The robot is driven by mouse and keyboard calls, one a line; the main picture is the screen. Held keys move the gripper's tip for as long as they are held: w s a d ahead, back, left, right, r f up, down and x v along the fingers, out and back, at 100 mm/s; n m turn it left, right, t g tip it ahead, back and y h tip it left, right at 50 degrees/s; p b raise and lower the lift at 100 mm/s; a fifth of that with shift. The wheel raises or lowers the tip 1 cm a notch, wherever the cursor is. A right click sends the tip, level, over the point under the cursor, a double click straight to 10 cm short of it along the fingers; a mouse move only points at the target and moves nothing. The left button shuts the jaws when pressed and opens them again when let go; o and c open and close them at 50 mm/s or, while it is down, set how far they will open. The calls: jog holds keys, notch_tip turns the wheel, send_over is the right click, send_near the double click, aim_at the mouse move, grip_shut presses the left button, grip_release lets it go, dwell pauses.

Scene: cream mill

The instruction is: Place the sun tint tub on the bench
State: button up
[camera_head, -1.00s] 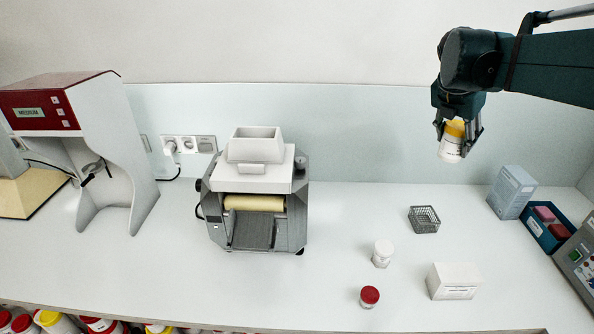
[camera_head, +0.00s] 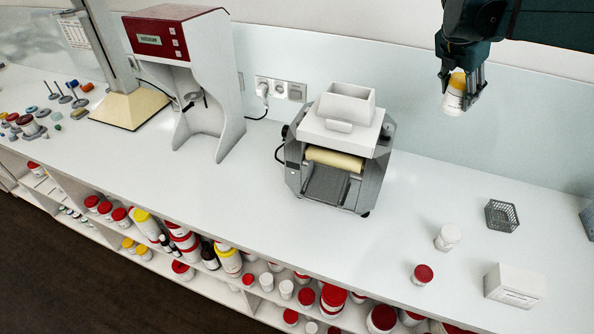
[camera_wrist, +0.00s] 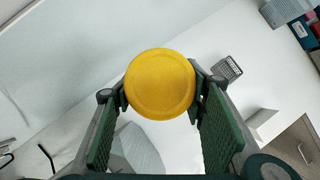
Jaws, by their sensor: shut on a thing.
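My gripper (camera_head: 460,92) is shut on a white tub with a yellow lid (camera_head: 454,100), taken to be the sun tint tub. It holds the tub a little tilted, well above the bench, at the upper right of the head view. In the wrist view the yellow lid (camera_wrist: 160,84) faces the camera between the two green finger pads. The tub's label is too small to read. The pale bench (camera_head: 250,205) runs across the head view. A bare stretch of it lies below the gripper, right of the grey roller mill.
The roller mill (camera_head: 340,150) stands mid-bench. A white-lidded tub (camera_head: 447,237), a red-lidded tub (camera_head: 422,275), a wire basket (camera_head: 501,215) and a white box (camera_head: 514,285) stand at right. A red-and-white machine (camera_head: 190,80) stands left. Shelves below the front edge hold several tubs.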

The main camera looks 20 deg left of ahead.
jog(key=a+n+y+p, duration=0.1)
jog(key=a+n+p, duration=0.2)
jog(key=a, duration=2.9)
jog(key=s+a+f+n+p, duration=0.1)
jog(key=s+a, duration=0.3)
jog(key=a, duration=0.5)
jog(key=s+a+f+t+y+p, duration=0.1)
jog(key=s+a, duration=0.3)
jog(key=a, duration=0.6)
jog(key=s+a+n+p, duration=0.15)
jog(key=s+a, duration=0.25)
jog(key=a, duration=0.5)
notch_tip(320, 180, down, 18)
jog(key=shift+f+m, duration=0.25)
jog(key=shift+m, duration=0.1)
jog(key=shift+f, duration=0.1)
notch_tip(320, 180, down, 6)
jog(key=shift+f, duration=1.9)
